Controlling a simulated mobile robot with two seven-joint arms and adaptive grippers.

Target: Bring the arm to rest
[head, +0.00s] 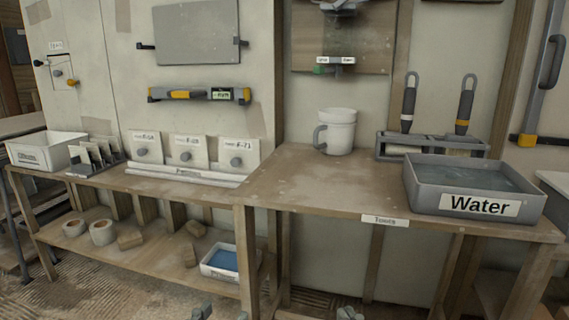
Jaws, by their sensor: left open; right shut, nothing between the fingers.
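My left gripper (221,314) shows only as two grey fingertips at the bottom edge of the head view. They stand apart, with nothing seen between them. My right gripper (348,314) shows as a small grey tip at the bottom edge, further right. It is shut and no object shows in it. Both are low in the picture, in front of the workbench (300,195) and apart from the things on it. The arms themselves are out of the picture.
A grey water tray (480,204) stands at the bench's right front. Behind it, brushes stand in a holder (430,144). A white mug (337,130) stands further left. A white bin (40,150) is at far left. Tape rolls (102,232) and a blue-filled tray (222,262) sit on the lower shelf.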

